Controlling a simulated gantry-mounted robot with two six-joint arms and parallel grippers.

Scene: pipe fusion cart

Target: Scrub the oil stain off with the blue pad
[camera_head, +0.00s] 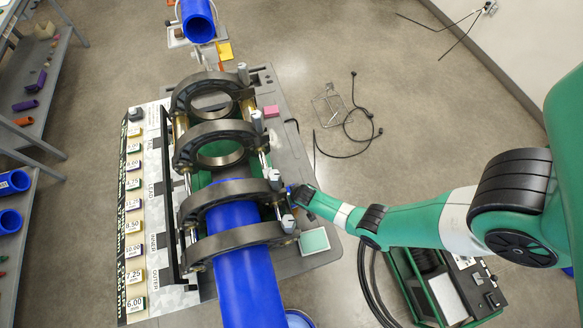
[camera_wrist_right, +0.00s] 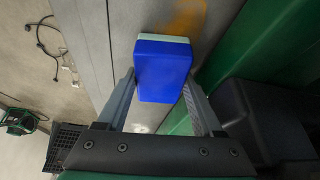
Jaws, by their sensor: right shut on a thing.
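The blue pad (camera_wrist_right: 163,72) is a blue block with a pale green layer along its far edge. My right gripper (camera_wrist_right: 161,88) is shut on it, with one finger on each side. An orange-brown oil stain (camera_wrist_right: 187,17) lies on the grey cart surface (camera_wrist_right: 117,35) just beyond the pad in the wrist view. The pad partly overlaps the stain's near side in that picture; I cannot tell whether they touch. In the head view, my right gripper (camera_head: 290,193) is beside the clamps at the cart's right side, and the stain is not discernible. My left gripper is not in view.
Dark ring clamps (camera_head: 226,188) stand in a row close to the gripper's left. A blue pipe (camera_head: 245,285) runs through the nearer ones. A pink block (camera_head: 271,111) and a pale green square (camera_head: 314,241) are on the cart's right side. A black cable (camera_head: 347,153) lies on the floor.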

